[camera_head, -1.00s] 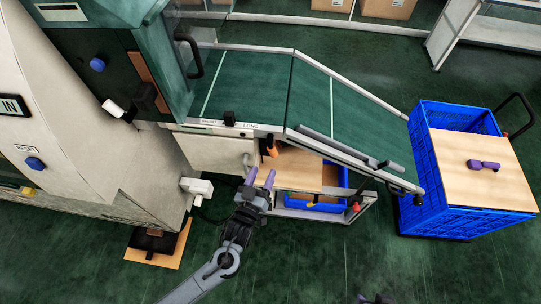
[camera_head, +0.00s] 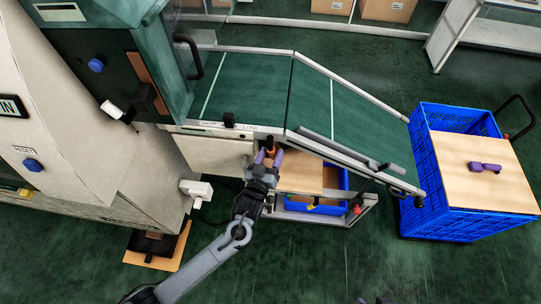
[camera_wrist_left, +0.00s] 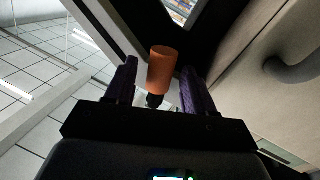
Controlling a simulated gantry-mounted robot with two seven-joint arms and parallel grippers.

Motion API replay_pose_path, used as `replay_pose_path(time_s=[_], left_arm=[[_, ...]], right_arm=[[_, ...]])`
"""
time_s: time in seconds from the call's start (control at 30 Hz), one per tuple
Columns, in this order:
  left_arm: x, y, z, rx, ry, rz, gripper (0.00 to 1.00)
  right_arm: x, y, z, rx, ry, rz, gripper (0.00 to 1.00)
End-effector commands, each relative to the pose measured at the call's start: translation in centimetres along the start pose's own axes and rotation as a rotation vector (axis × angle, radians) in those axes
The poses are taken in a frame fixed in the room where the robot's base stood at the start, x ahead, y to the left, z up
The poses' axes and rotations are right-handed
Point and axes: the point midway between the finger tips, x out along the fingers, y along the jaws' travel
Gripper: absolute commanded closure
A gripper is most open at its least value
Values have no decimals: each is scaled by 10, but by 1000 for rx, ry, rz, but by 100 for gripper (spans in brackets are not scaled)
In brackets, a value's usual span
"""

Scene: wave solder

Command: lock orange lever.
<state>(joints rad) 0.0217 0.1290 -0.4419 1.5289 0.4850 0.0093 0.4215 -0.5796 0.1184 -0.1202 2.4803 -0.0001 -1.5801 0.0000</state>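The orange lever (camera_head: 271,145) hangs under the front edge of the green conveyor, near the "LONG" marking. In the left wrist view its orange cylindrical grip (camera_wrist_left: 162,70) stands on a dark stem, between my two purple fingers. My left gripper (camera_head: 268,157) is open at the lever, with a finger on each side. In the wrist view gaps show between the grip and both fingers. Its arm partly hides the area below the lever. Only a dark and purple tip, apparently my right gripper (camera_head: 375,300), shows at the bottom edge; its fingers cannot be made out.
The green conveyor (camera_head: 250,85) slopes down right toward a blue crate (camera_head: 435,200) with a wooden lid. A wooden board (camera_head: 300,172) and a blue bin (camera_head: 328,198) sit below the conveyor. A grey curved handle (camera_wrist_left: 292,70) is right of the lever.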

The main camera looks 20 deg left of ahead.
Motion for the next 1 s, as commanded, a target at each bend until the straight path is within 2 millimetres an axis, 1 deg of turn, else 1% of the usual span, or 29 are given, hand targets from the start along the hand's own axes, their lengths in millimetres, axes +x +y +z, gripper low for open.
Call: replay_pose_path(time_s=[0.03, 0.33, 0.53, 0.67, 0.87, 1.0], left_arm=[[0, 0, 0, 0, 0, 0, 54], [0, 0, 0, 0, 0, 0, 100], [0, 0, -1, 12, -2, -1, 100], [-1, -1, -2, 48, -10, -3, 100], [-2, -5, -5, 161, -34, -9, 100], [-2, -8, -7, 268, -56, -15, 100]], right_arm=[[0, 0, 0, -1, 0, 1, 57], [0, 1, 0, -5, -1, 4, 57], [-2, 1, 0, -5, -2, 4, 57], [-9, 1, -2, -4, -2, 3, 57], [-26, 1, -8, -1, -2, 1, 57], [-40, 1, -13, 1, -1, -1, 57]])
